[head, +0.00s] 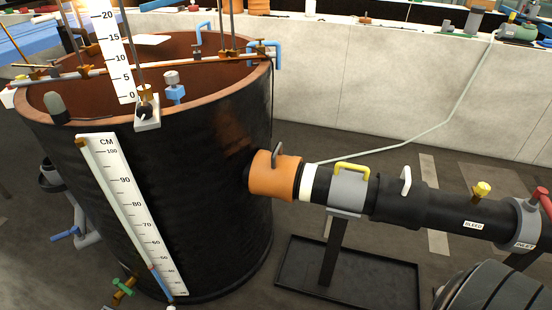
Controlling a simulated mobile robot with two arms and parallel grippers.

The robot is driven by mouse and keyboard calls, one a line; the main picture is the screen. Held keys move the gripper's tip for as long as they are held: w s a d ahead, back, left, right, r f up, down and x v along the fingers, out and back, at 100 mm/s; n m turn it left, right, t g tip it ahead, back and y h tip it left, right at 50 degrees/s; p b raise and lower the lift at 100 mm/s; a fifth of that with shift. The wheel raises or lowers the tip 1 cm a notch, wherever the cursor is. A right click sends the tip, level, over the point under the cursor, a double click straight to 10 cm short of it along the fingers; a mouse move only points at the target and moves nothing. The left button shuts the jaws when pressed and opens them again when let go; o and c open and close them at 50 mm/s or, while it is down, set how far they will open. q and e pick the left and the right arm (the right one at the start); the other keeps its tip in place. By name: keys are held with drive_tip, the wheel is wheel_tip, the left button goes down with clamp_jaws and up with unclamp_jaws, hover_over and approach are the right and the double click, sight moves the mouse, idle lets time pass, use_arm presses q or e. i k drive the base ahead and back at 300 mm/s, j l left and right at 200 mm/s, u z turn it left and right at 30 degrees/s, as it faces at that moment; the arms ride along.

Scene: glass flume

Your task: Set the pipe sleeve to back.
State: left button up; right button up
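A horizontal pipe runs from the side of a big black round tank (150,190) to the right edge. Along it, from the tank outward, sit an orange collar (273,178) with a dark handle, a white band (308,184), a grey collar (348,190) with a yellow handle (351,169), and a wider black sleeve (400,202) with a white upright handle (405,180). The black sleeve looks most like the pipe sleeve, but no label confirms this. It sits right beside the grey collar. Neither of my grippers is in view.
Farther right, the pipe carries a yellow knob (481,190), a "BLEED" label and a grey flange (520,224) marked "INLET" near a red handle (543,200). A stand rises from a black floor tray (385,282). A dark ribbed shape (500,292) fills the lower right corner.

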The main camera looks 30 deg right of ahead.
sight(402, 202)
drive_tip(key=z, duration=2)
